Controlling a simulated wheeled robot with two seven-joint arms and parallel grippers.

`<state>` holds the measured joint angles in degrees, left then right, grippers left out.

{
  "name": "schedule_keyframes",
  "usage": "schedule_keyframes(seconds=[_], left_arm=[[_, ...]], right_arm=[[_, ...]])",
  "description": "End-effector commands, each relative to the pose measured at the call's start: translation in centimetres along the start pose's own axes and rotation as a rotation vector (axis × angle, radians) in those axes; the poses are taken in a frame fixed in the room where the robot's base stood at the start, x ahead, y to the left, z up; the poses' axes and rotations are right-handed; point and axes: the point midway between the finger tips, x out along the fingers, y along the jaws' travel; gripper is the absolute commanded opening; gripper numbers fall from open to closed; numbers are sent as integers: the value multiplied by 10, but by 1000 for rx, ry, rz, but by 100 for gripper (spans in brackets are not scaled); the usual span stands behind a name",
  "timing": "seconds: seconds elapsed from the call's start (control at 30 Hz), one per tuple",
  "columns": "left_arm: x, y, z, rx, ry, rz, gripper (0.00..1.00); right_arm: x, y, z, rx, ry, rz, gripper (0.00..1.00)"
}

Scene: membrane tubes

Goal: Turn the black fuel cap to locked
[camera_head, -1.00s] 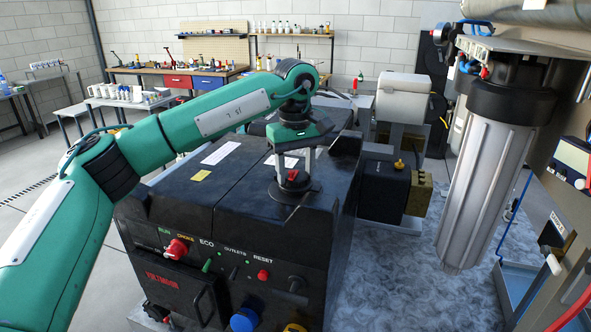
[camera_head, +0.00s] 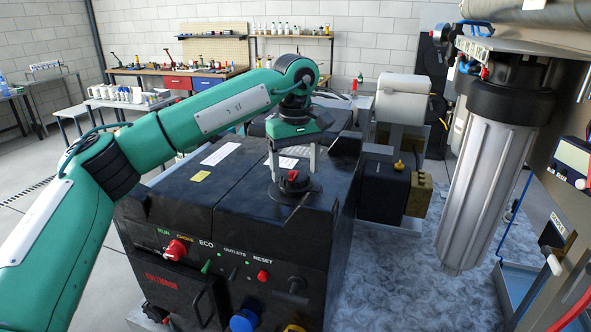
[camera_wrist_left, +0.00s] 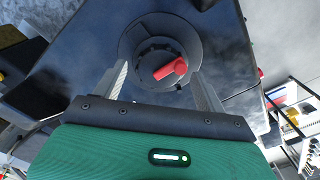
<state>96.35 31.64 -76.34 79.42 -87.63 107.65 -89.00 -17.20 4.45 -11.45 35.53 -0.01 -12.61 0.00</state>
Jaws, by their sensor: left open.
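The black fuel cap (camera_head: 293,190) sits on top of the black generator (camera_head: 200,205), near its front right corner. It has a red lever piece at its centre. In the left wrist view the cap (camera_wrist_left: 150,52) is a round black disc with the red lever (camera_wrist_left: 170,70) pointing up and to the right. My left gripper (camera_head: 292,176) points down over the cap, with its fingers on either side of the red centre. In the left wrist view the gripper (camera_wrist_left: 158,80) is open, with a gap between each finger and the lever. My right gripper is not in view.
The generator's front panel has a red knob (camera_head: 177,249), a blue cap (camera_head: 244,320) and a red reset button (camera_head: 263,276). A large grey filter housing (camera_head: 484,170) hangs at the right. Workbenches stand far behind.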

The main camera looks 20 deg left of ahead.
Motion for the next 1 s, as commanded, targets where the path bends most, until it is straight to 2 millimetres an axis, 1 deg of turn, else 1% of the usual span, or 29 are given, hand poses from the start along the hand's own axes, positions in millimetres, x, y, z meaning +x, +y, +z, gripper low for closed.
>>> schedule_keyframes(seconds=[0.07,0.17,0.33,0.4,0.53,0.63,0.73,0.83,1.0], left_arm=[[-11,1,0,1,1,4,73],[-32,1,0,0,3,4,73],[-75,1,1,1,2,5,73],[-89,0,0,0,3,2,73],[-108,0,1,0,3,2,73],[-118,0,1,1,2,1,73],[-124,0,1,2,1,0,73],[-128,0,0,1,1,0,73],[-129,0,0,2,0,0,73]], right_arm=[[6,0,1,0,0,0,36],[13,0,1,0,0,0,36],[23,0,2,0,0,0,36],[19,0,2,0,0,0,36],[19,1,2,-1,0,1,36],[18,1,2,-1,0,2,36],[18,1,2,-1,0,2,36],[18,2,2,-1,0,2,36],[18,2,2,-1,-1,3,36]])
